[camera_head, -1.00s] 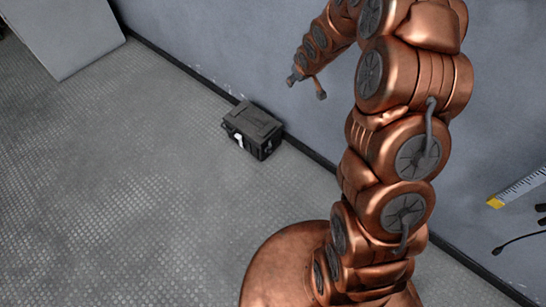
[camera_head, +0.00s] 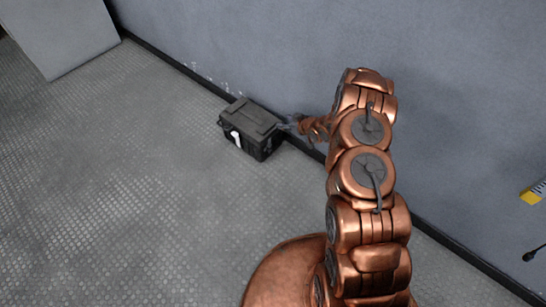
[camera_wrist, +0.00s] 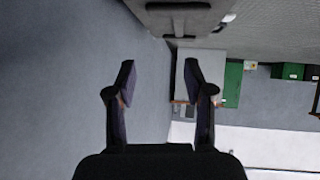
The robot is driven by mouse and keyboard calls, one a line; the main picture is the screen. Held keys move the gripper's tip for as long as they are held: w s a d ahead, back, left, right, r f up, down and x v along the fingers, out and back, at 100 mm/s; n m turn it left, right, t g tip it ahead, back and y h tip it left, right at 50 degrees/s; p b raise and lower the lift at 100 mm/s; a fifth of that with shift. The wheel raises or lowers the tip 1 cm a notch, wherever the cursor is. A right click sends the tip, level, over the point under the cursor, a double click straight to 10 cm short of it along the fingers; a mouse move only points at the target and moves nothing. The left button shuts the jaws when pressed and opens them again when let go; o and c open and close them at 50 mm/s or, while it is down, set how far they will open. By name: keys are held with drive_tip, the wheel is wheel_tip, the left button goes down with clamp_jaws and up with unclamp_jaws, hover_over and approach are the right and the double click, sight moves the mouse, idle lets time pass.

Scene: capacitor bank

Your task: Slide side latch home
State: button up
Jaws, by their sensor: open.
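A black case (camera_head: 254,121) sits on the floor close against the wall. A white piece (camera_head: 236,138) shows on its left-facing side; I cannot tell whether this is the latch. In the head view my gripper (camera_head: 290,124) is small and partly hidden by my arm, close to the case's right end; contact cannot be told. In the wrist view the two dark fingers (camera_wrist: 158,82) are spread apart with nothing between them. The dark case (camera_wrist: 178,18) shows at the top edge of that view, beyond the fingertips. No latch can be made out there.
The grey wall (camera_head: 240,50) runs behind the case, with a dark skirting strip at its foot. The patterned floor (camera_head: 130,200) left of the case is clear. A light panel (camera_head: 65,30) stands at upper left. Green boxes (camera_wrist: 232,82) show in the wrist view.

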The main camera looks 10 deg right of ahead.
sight(272, 151)
drive_tip(key=s+a+f+y+b, duration=0.1)
drive_tip(key=s+f+b, duration=0.2)
drive_tip(key=f, duration=0.5)
drive_tip(key=s+a+f+y+b, duration=0.1)
drive_tip(key=s+f+y+b, duration=0.15)
drive_tip(key=f, duration=0.45)
drive_tip(key=shift+n+t+h, duration=0.25)
drive_tip(key=shift+n+t, duration=0.15)
drive_tip(key=shift+s+b+x, duration=0.2)
drive_tip(key=shift+b+x, duration=1.15)
drive_tip(key=shift+x, duration=2.15)
drive_tip(key=shift+a+f, duration=0.15)
drive_tip(key=shift+a, duration=0.05)
drive_tip(key=shift+c, duration=0.2)
clamp_jaws()
